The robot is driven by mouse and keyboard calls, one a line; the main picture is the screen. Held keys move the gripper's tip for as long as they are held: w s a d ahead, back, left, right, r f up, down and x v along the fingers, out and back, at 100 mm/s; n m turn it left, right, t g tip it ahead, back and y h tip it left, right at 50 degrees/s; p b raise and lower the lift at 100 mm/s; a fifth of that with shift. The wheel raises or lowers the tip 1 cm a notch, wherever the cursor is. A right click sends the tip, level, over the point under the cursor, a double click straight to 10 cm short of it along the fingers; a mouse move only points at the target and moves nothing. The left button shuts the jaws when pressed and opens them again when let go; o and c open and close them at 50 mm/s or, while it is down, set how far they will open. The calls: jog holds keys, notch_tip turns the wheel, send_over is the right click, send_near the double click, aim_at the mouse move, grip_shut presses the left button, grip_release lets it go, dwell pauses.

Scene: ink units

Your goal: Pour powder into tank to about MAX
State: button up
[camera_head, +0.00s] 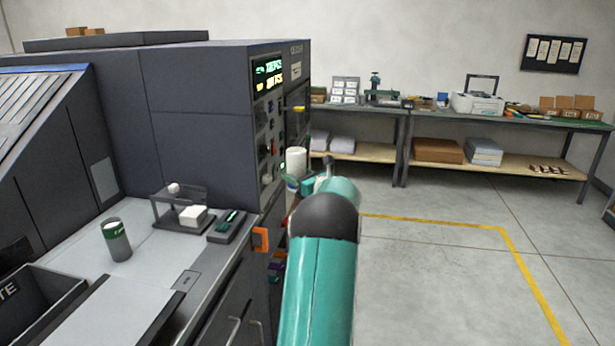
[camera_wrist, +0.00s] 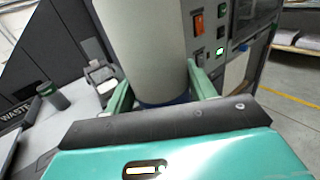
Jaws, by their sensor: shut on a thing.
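My gripper (camera_wrist: 161,92) is shut on a pale cylindrical container (camera_wrist: 143,45), with one green finger on each side. A blue band shows at the container's lower end, by the fingers. In the head view the container (camera_head: 296,158) shows as a white cylinder, about upright, beside the dark machine's control side. My arm hides much of the gripper there. The container's opening and any powder are not visible.
The dark machine (camera_head: 195,110) fills the left, with a lit display (camera_head: 268,75). Benches (camera_head: 470,116) line the back wall. The floor at right (camera_head: 440,260) is clear.

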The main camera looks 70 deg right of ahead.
jog(key=w+a+f+g, duration=0.1)
jog(key=w+a, duration=0.3)
jog(key=w, duration=0.5)
jog(key=w+a+f+g+y, duration=0.1)
jog(key=w+a, duration=0.4)
jog(key=w, duration=0.4)
jog(key=w+a+f+g, duration=0.1)
jog(key=w+a+g, duration=0.1)
jog(key=w+a, duration=0.3)
jog(key=w, duration=0.4)
jog(key=shift+w+f+n+y, duration=0.15)
jog(key=shift+n+y, duration=0.25)
dwell(0.5)
